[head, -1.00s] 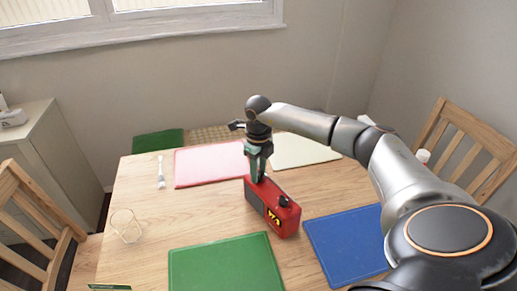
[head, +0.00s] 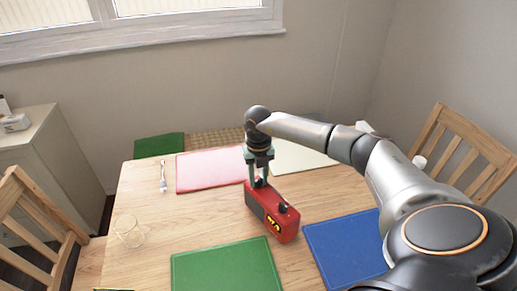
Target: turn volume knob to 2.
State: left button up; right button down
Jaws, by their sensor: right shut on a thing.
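A red radio (head: 272,211) stands on the wooden table, with a dark front face and a yellow marking low at its near end. A black knob (head: 282,207) on top at the near end is free. My right gripper (head: 260,178) points down at the far end of the radio's top and is shut on a dark knob there, mostly hidden between the fingers. The knob's number marks are too small to read. My left gripper is not in view.
Red (head: 208,170), green (head: 228,268), blue (head: 346,248) and cream (head: 303,157) placemats lie around the radio on the table (head: 150,205). A clear glass (head: 129,232) and a brush-like utensil (head: 163,177) are on the left. Wooden chairs (head: 466,150) flank the table.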

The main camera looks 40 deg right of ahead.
aim_at(259, 179)
dwell(0.4)
jog(key=c, duration=0.5)
grip_release()
jog(key=shift+c, duration=0.2)
notch_tip(259, 179, up, 13)
jog(key=b, duration=0.1)
jog(key=shift+f, duration=0.2)
jog(key=shift+f, duration=0.1)
